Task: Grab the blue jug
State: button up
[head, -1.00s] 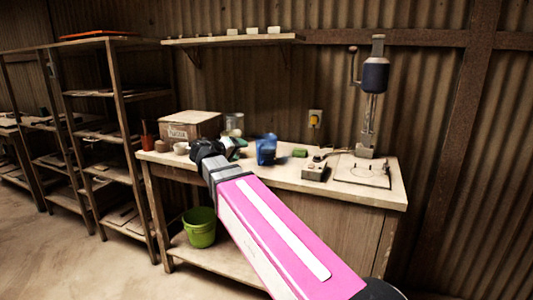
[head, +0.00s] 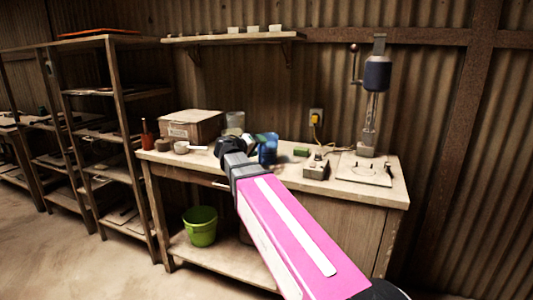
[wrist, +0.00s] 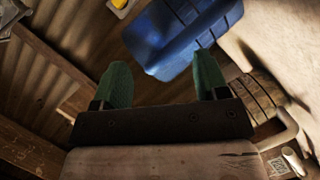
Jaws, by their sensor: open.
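The blue jug (head: 267,148) stands on the workbench (head: 345,183), right of my gripper (head: 238,144) in the head view. In the wrist view the blue jug (wrist: 178,35) fills the top middle, just beyond the green fingertips of my gripper (wrist: 159,82). The fingers are spread apart with nothing between them. The jug's lower edge comes close to the gap between the fingers. I cannot tell from these views whether a finger touches it. Part of the jug's left side is hidden behind the gripper in the head view.
A cardboard box (head: 193,126), a glass jar (head: 235,120) and a white cup (head: 181,147) are on the bench's left half. A green block (head: 301,152), a small grey device (head: 316,167) and a press (head: 375,90) stand to the right. A green bucket (head: 200,226) is below.

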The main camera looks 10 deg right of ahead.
jog(key=shift+x, duration=0.95)
grip_shut()
jog(key=shift+f, duration=0.1)
jog(key=shift+a, duration=0.1)
